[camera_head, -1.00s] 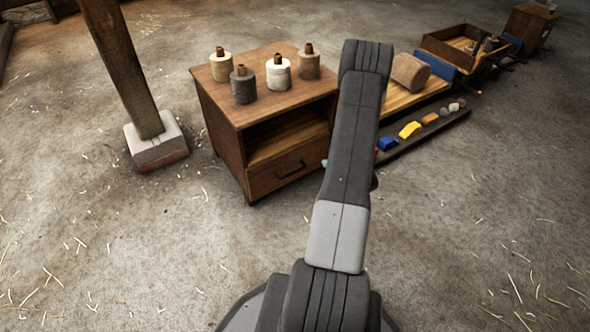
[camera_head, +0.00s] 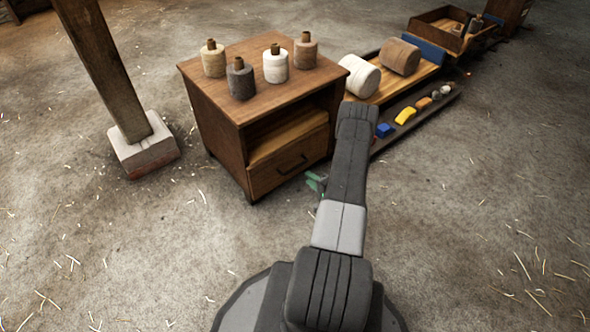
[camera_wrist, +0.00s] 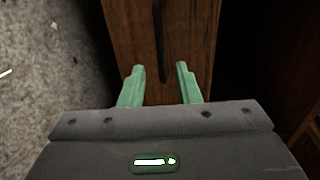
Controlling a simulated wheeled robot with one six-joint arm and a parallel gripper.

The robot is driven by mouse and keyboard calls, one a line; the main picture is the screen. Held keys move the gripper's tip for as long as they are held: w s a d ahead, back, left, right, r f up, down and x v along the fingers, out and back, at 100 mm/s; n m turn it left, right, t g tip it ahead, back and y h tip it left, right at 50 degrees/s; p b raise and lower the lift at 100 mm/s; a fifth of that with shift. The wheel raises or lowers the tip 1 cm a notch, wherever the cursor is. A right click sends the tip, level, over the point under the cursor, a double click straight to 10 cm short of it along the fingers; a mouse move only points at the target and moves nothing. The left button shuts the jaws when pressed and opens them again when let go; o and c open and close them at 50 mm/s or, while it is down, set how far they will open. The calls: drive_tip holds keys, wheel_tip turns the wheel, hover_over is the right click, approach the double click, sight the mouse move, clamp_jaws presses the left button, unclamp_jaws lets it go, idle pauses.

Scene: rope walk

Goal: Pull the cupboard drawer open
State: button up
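The wooden cupboard (camera_head: 219,118) stands left of my arm, with an open shelf above one drawer (camera_head: 268,178). The drawer front looks flush with the cupboard and has a dark bar handle (camera_head: 291,164). My gripper (camera_head: 316,182) shows only as green fingers just right of the drawer front, partly hidden by my arm. In the wrist view, the two green fingers of my gripper (camera_wrist: 160,70) are apart with nothing between them. The handle (camera_wrist: 162,45) runs lengthwise ahead of the gap on the drawer front (camera_wrist: 190,40). I see no contact with it.
Several thread spools (camera_head: 275,66) stand on the cupboard top. A post on a pale block (camera_head: 143,145) stands to the left. A low bench (camera_head: 385,85) with rolls and small coloured items lies behind my arm. The straw-strewn floor before the cupboard is clear.

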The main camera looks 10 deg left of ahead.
sight(295, 167)
drive_tip(key=b+x, duration=0.3)
drive_tip(key=x, duration=0.7)
drive_tip(key=shift+w+a, duration=0.2)
drive_tip(key=shift+a, duration=0.05)
clamp_jaws()
